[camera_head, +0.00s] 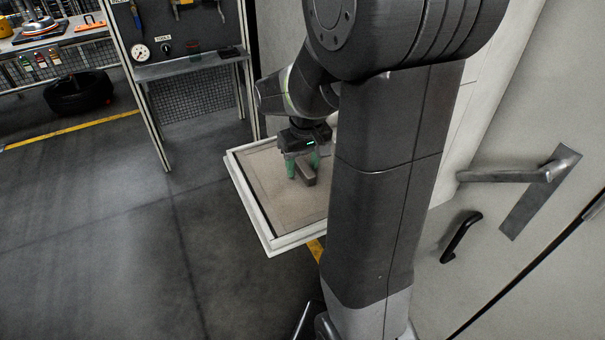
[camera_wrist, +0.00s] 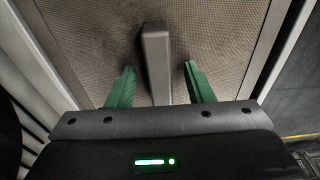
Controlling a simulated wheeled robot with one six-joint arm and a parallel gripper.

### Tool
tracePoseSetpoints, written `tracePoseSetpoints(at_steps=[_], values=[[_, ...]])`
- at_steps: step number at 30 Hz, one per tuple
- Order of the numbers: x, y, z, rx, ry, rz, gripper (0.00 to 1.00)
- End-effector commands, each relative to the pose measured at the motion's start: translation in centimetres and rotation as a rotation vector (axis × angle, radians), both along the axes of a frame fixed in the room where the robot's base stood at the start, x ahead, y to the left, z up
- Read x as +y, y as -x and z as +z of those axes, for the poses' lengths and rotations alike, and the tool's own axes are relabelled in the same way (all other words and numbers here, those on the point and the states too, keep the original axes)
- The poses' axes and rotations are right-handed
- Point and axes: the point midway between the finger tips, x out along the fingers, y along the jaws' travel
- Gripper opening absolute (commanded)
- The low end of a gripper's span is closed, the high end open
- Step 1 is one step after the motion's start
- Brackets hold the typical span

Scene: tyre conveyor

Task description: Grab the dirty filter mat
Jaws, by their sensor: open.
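The dirty filter mat (camera_head: 262,175) is a brownish, stained panel lying in a pale frame (camera_head: 249,212) in the head view. Its mesh surface, with dark stains, fills much of the wrist view (camera_wrist: 222,35). A grey bar-shaped handle (camera_head: 307,173) stands up from the mat and also shows in the wrist view (camera_wrist: 157,60). My gripper (camera_head: 301,170) has green fingers and is over the mat at the handle. In the wrist view, my open fingers (camera_wrist: 158,85) are on either side of the handle, with a gap on each side. The handle's near end is hidden by my gripper body.
A grey door with a lever handle (camera_head: 515,174) and a black pull (camera_head: 460,236) stands at the right. A tool board with a shelf (camera_head: 190,66) stands behind the frame. The floor at the left is clear.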

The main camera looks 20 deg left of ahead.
Motion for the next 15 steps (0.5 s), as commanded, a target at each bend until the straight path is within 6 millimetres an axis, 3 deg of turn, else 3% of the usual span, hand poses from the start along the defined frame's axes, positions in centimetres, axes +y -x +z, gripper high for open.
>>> tracePoseSetpoints(at_steps=[3,10,15], values=[[0.0,0.0,0.03,0.0,0.0,0.0,0.43],[0.0,0.0,0.05,0.0,0.0,0.0,0.0],[0.0,-0.01,0.08,-0.001,-0.001,0.0,0.0]])
